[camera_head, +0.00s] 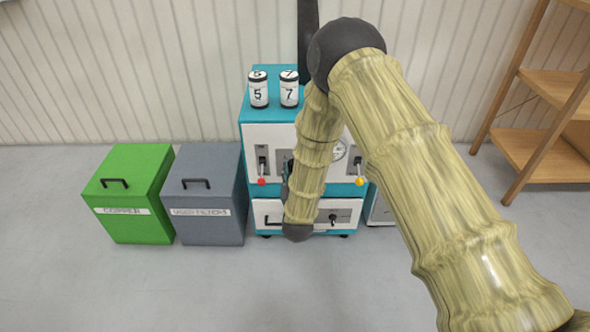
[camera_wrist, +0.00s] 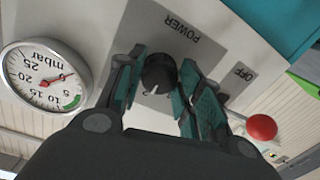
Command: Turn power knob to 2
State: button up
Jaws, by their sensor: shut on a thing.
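The black power knob (camera_wrist: 158,72) shows in the wrist view on a grey plate marked POWER (camera_wrist: 182,28), on the white front of a machine. A small white mark shows on the knob's edge, toward the bottom of the picture. In the head view my arm hides the knob and most of the gripper at the machine (camera_head: 248,139).
A round mbar gauge (camera_wrist: 45,77) and a red lever ball (camera_wrist: 261,127) flank the gripper. A yellow-ended lever (camera_head: 360,181) is on the right. Green (camera_head: 128,195) and grey bins (camera_head: 205,195) stand left, a wooden shelf (camera_head: 545,90) right.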

dwell(0.4)
jog(key=o, duration=1)
jog(key=s, duration=1.2)
jog(key=shift+d+r, duration=0.2)
